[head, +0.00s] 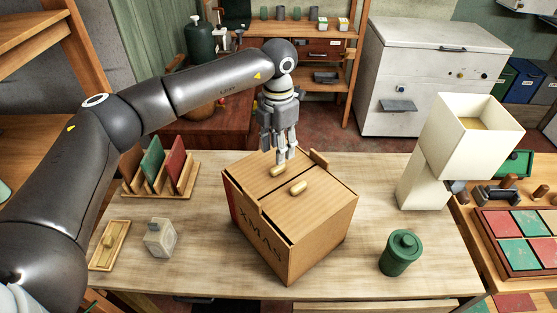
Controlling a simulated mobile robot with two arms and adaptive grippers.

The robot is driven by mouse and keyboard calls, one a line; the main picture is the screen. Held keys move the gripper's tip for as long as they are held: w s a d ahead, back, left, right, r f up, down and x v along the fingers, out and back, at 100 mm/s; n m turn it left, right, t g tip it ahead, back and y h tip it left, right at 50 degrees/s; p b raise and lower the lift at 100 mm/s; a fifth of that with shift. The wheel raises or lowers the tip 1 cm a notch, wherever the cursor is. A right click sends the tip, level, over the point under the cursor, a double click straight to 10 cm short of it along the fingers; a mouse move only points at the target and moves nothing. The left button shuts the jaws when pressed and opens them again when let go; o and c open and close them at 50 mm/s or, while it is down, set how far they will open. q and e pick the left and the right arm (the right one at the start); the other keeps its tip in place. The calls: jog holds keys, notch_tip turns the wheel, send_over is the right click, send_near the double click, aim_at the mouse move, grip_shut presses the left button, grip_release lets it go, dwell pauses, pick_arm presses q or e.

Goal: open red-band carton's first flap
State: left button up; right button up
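The carton (300,235) stands in the middle of the workbench, brown, with "XMAS" lettering on its front and a strip of red on its left side. Its two top flaps lie about flat, with a dark seam between them. Each flap bears a small pale-yellow handle: one on the far flap (278,171) and one on the near flap (298,188). My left gripper (285,157) points down over the far flap, its fingertips right at or just above that handle. Whether they touch or grip it I cannot tell. My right gripper is out of view.
A cream lamp-like object (470,140) and a green lidded jar (401,254) stand right of the carton. A rack of coloured boards (165,175), a small grey block (159,238) and a wooden tray (98,258) lie left. The bench (370,185) is bare close around the carton.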

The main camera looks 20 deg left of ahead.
aim_at(270, 163)
pick_arm(q)
notch_tip(270, 163, down, 6)
jog(key=shift+r+p, duration=0.25)
jog(key=shift+p, duration=0.55)
jog(key=shift+f, duration=0.5)
grip_shut()
